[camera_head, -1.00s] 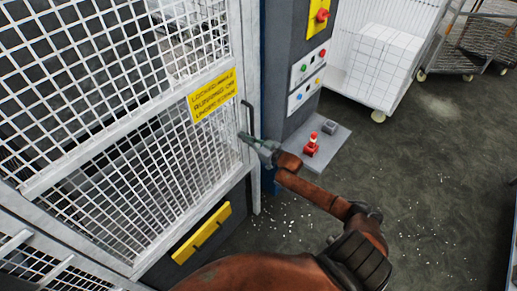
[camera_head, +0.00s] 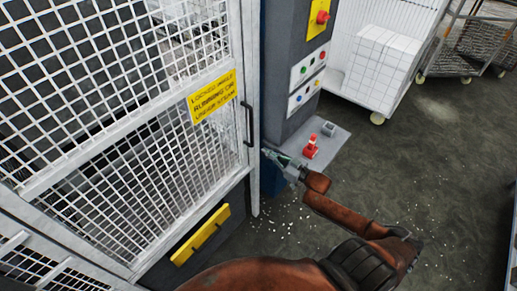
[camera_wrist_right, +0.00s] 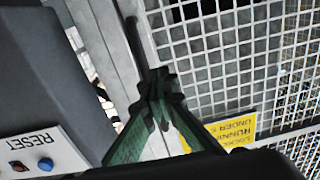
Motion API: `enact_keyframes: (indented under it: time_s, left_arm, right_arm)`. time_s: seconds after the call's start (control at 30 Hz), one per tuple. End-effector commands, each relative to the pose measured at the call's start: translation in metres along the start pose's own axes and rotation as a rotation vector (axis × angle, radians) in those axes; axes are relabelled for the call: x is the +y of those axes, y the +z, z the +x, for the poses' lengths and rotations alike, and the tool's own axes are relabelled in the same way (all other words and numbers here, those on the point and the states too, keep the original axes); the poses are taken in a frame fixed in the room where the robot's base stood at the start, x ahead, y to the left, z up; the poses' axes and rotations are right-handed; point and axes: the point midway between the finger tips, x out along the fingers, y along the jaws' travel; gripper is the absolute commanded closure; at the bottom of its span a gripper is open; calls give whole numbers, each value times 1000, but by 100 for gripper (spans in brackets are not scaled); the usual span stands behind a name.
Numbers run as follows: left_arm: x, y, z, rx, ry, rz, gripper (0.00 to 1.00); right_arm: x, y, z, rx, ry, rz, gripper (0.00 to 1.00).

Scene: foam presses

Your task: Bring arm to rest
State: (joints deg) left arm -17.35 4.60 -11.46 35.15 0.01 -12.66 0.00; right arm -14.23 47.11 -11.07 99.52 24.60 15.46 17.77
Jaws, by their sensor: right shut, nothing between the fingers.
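My right arm (camera_head: 345,215) reaches up from the bottom of the head view. Its gripper (camera_head: 267,153) is shut and empty, beside the mesh gate's frame. It looks apart from the gate's dark handle (camera_head: 248,122), slightly below and right of it. In the wrist view the green-sided fingers (camera_wrist_right: 160,75) meet at their tips, near the lower end of the handle (camera_wrist_right: 133,42) in the picture. The white mesh gate (camera_head: 120,158) stands upright and looks closed. My left gripper is not in view.
A dark control column (camera_head: 292,60) with buttons stands right of the gate. A grey shelf (camera_head: 333,148) at its side bears a red device (camera_head: 311,147). A yellow sign (camera_head: 212,97) hangs on the gate. A white-block cart (camera_head: 377,60) stands behind. Floor at right is clear.

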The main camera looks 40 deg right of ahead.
Motion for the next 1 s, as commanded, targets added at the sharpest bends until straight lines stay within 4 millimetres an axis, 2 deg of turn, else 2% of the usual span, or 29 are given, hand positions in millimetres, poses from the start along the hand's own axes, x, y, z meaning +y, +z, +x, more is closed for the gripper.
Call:
enact_keyframes:
  time_s: [0.1, 0.33, 0.37, 0.47, 0.57, 0.6, 0.73, 0.87, 1.0]
  left_arm:
    - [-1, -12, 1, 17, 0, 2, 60]
    - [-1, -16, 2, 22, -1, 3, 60]
    - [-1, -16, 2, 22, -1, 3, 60]
    - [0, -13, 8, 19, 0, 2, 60]
    - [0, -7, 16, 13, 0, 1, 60]
    - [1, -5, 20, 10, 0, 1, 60]
    - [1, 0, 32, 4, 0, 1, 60]
    - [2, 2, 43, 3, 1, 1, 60]
    - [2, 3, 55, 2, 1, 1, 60]
  right_arm:
    - [-1, 0, -4, 0, -2, 0, 100]
    - [-1, 3, -5, -4, 0, 0, 100]
    - [1, 8, -6, -9, 5, 0, 100]
    - [9, 39, -11, -49, 37, -3, 100]
    - [23, 96, -24, -125, 92, -6, 100]
    - [28, 124, -32, -165, 117, -9, 100]
    - [38, 214, -62, -300, 190, -13, 100]
    - [36, 303, -99, -443, 246, -12, 100]
    - [21, 393, -146, -601, 286, -5, 100]
